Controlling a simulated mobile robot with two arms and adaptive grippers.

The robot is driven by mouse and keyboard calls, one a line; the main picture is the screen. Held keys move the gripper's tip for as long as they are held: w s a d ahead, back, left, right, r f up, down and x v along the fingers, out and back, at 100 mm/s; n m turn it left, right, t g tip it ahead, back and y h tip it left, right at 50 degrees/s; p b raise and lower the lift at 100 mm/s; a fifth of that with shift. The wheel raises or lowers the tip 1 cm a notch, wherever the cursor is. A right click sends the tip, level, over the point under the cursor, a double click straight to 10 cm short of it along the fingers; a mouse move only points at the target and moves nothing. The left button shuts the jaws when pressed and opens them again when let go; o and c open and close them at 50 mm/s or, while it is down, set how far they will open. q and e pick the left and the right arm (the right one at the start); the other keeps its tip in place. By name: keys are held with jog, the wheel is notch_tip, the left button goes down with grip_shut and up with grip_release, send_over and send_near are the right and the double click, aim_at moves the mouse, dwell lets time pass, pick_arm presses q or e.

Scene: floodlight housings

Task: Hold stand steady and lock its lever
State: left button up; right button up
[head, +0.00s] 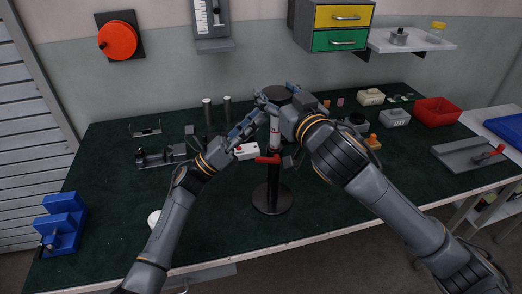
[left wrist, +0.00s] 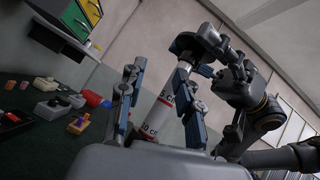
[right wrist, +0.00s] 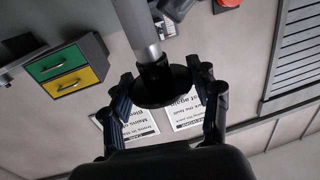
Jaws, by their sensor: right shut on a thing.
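The stand has a round black base (head: 272,199), a black lower post and a pale inner tube (head: 275,134) with red marks. Its red lever (head: 267,159) sticks out at the collar below the tube. A dark round plate (head: 277,93) tops the stand and also shows in the right wrist view (right wrist: 155,86). My right gripper (head: 284,100) is shut on this plate, with a finger at each side. My left gripper (head: 256,121) is open at the tube, above the lever. In the left wrist view the marked tube (left wrist: 164,106) stands between its fingers, with a gap at the left finger.
A red bin (head: 437,111), pale boxes (head: 395,117) and a grey plate with a red handle (head: 468,154) lie on the right. A dark fixture (head: 160,156) and a blue block (head: 62,222) are on the left. The green mat is clear around the base.

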pick_arm(q)
jog(key=w+f+n+t+y, duration=0.1)
jog(key=w+n+t+y, duration=0.4)
jog(key=n+t+y, duration=0.45)
jog(key=s+a+n+g+y, duration=0.4)
jog(key=s+a+n+y, duration=0.3)
jog(key=s+n+y, duration=0.4)
jog(key=s+a+n+g+y, duration=0.4)
jog(key=s+a+n+y, duration=0.2)
jog(key=n+y, duration=0.55)
jog(key=m+t+h, duration=0.4)
jog(key=m+h, duration=0.2)
send_near(261, 161)
jog(key=x, duration=1)
jog(key=shift+w, duration=0.35)
